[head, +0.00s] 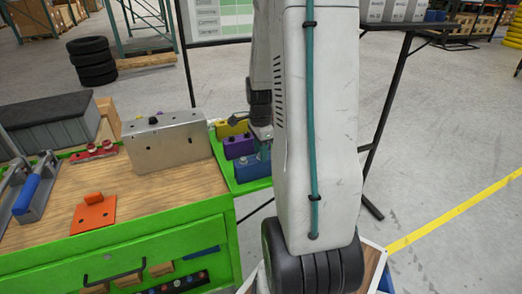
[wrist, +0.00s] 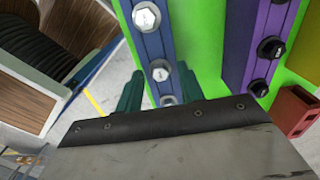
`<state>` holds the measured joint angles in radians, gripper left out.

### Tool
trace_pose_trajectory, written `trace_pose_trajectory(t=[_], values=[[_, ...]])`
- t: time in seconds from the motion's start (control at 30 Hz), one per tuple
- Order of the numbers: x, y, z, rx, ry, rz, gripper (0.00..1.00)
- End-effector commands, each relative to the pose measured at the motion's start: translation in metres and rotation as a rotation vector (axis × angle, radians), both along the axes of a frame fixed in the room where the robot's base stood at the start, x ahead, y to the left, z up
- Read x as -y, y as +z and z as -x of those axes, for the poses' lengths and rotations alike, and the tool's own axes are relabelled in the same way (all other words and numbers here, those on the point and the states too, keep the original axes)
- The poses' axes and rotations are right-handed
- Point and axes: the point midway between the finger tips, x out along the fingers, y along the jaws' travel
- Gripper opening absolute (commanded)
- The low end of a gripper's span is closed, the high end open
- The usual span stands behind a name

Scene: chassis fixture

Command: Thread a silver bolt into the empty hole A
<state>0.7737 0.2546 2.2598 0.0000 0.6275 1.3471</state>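Silver bolts (wrist: 146,16) stand in a row in a blue rack (head: 253,168), which also shows in the wrist view (wrist: 150,45). My gripper (wrist: 158,92) is over the near end of this rack, with its two teal fingers apart. The nearest silver bolt (wrist: 168,100) appears between the fingers, with a visible gap at the left finger. In the head view my gripper (head: 263,148) is partly hidden by my arm. The grey metal chassis box (head: 170,142) stands on the wooden bench top with small dark holes in its front face. I cannot tell which hole is A.
A purple rack (head: 239,147) with black bolts (wrist: 270,48) and a yellow rack (head: 231,128) sit beside the blue one on a green shelf. An orange plate (head: 93,215), a red part (head: 94,152) and a blue-handled tool (head: 27,193) lie on the bench (head: 150,200).

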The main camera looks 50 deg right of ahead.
Motion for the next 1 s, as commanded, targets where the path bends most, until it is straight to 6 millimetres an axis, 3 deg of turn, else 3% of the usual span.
trace_pose_trajectory(t=[0.13, 0.27, 0.47, 1.0], values=[[0.0, 0.0, 0.0, 0.0, 0.0, 0.0, 0.35], [0.0, 0.0, 0.0, 0.0, 0.0, 0.0, 0.0], [0.0, 0.002, 0.0, 0.001, 0.0, 0.001, 0.0], [0.0, 0.045, -0.001, 0.002, 0.0, 0.002, 0.0]])
